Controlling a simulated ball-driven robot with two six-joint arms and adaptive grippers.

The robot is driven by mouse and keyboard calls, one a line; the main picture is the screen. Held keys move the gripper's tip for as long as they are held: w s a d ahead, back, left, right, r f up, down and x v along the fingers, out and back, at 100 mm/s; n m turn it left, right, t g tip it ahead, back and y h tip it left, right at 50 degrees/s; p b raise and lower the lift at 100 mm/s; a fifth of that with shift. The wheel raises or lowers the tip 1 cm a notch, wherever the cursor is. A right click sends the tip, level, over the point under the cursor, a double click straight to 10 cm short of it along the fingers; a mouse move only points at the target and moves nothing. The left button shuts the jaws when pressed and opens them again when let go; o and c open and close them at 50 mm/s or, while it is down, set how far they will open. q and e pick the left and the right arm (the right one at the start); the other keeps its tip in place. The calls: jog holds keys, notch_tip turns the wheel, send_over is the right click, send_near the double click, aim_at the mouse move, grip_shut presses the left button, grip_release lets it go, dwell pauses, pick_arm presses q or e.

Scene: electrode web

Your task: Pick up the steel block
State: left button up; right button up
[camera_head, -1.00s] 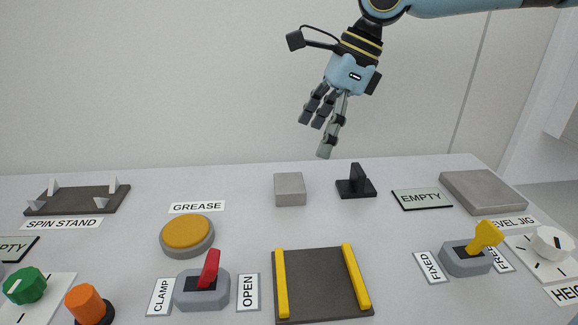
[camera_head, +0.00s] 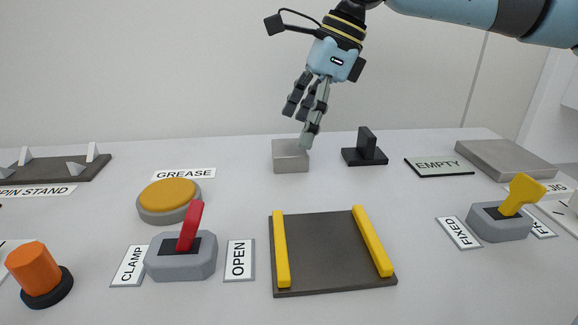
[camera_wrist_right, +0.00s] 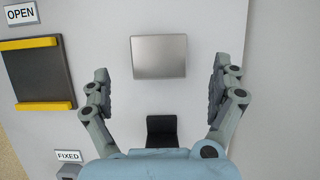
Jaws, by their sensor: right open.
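The steel block (camera_head: 290,157) is a small grey cube near the back middle of the table. My right gripper (camera_head: 304,128) hangs above it in the head view, with its fingertips overlapping the block's upper right part in the picture. In the right wrist view the steel block (camera_wrist_right: 159,56) lies beyond the fingers, framed between them. The right gripper (camera_wrist_right: 160,90) is open and empty, with a finger to each side and clear gaps to the block. My left gripper is in no frame.
A black stand (camera_head: 365,150) stands just right of the block. A dark plate with yellow rails (camera_head: 330,250) lies in front, a red-lever clamp switch (camera_head: 181,255) to its left. A yellow grease button (camera_head: 169,198) is front left of the block.

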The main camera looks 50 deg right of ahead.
aim_at(290, 147)
jog(key=b+x, duration=0.1)
jog(key=x, duration=0.3)
jog(key=shift+r, duration=0.1)
jog(key=shift+c, duration=0.2)
jog(key=c, duration=1.5)
jog(key=shift+r, duration=0.1)
